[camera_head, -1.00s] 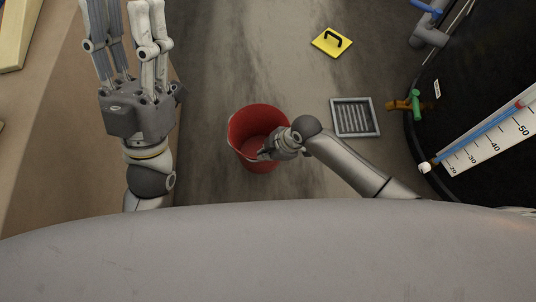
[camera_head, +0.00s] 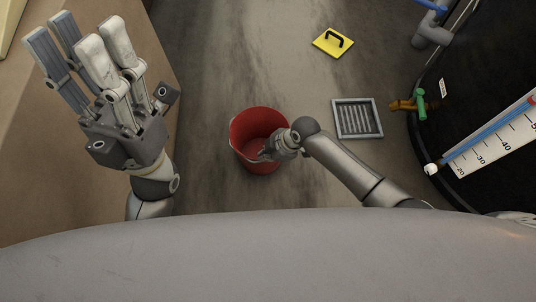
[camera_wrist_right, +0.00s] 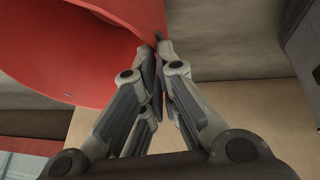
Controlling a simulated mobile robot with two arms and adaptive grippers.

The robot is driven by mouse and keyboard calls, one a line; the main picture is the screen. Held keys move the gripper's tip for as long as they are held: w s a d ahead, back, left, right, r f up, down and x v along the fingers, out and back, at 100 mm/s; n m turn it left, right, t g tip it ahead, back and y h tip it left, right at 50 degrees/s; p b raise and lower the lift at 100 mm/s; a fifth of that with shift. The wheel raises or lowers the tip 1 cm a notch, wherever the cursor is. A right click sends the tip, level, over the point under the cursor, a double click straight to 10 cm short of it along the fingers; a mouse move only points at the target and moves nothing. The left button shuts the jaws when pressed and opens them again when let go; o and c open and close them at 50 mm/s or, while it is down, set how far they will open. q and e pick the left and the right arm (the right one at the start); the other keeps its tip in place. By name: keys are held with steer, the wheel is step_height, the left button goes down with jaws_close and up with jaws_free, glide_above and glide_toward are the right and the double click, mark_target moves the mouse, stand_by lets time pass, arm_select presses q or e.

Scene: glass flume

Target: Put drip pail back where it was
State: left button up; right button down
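The red drip pail (camera_head: 246,134) is upright near the middle of the head view, its open top facing me and its inside looking empty. My right gripper (camera_head: 267,153) is at the pail's right rim. In the right wrist view its fingertips (camera_wrist_right: 156,54) are closed together at the edge of the red pail (camera_wrist_right: 70,50); the fingers hide the exact contact point. Whether the pail's base touches the floor is hard to tell. My left gripper (camera_head: 78,38) is open and empty at the upper left, far from the pail.
A floor drain grate (camera_head: 357,118) lies right of the pail. A yellow plate with a black handle (camera_head: 333,42) lies farther up. A dark tank (camera_head: 470,120) with a green-handled valve (camera_head: 420,104) and a scale stands at right. A brown surface (camera_head: 60,170) lies under my left arm.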

steer(key=c, duration=1.6)
jaws_free()
steer(key=shift+f, duration=0.1)
steer(key=shift+c, duration=0.2)
